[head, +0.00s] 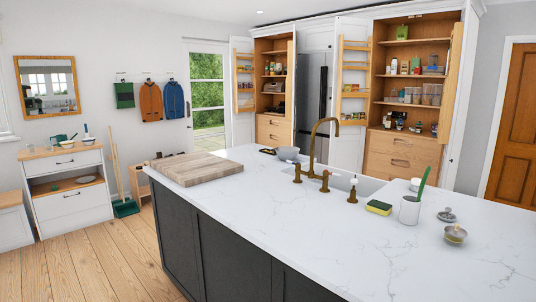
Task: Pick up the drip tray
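No thing in the head view can be told for certain as the drip tray. A small, flat grey dish (86,179) lies in the open niche of the white cabinet (72,204) at the far left; it is too small to tell whether it is the drip tray. A dark blue, bowl-like item (67,143) and a green watering can (58,138) stand on the cabinet's top. Neither of my grippers shows in the view.
A white marble island (330,235) fills the foreground, bearing a wooden board (190,168), a brass tap (313,150), a sponge (379,207) and a white cup (410,210). A broom (118,180) and dustpan (126,208) stand beside the cabinet. Wooden floor before it is clear.

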